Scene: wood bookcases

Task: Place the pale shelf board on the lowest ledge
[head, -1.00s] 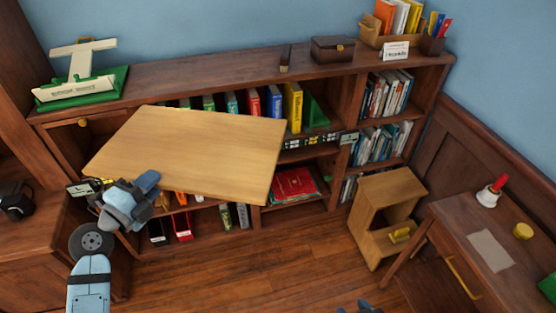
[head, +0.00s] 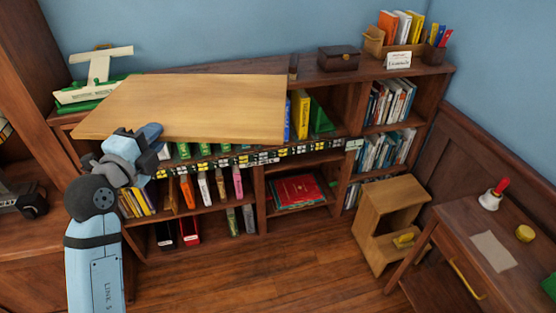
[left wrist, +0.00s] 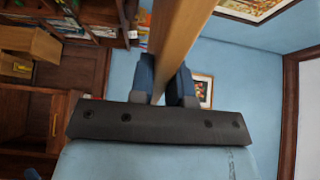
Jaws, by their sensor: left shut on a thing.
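The pale shelf board (head: 195,108) is a flat, light-wood panel held in the air in front of the dark wood bookcase (head: 215,80). My left gripper (head: 150,142) is shut on its near left edge. In the left wrist view the board (left wrist: 180,35) is seen edge-on between the blue fingers of the gripper (left wrist: 167,85). The board hides part of the bookcase top and the upper row of books. The bookcase's bottom level (head: 205,240) shows below, with a few red and grey items on it.
A green-based scale (head: 95,80) stands on the bookcase top near the board's left end. A wooden step stool (head: 390,215) and a desk (head: 480,250) with a bell (head: 490,200) stand at the right. The floor in front (head: 250,280) is clear.

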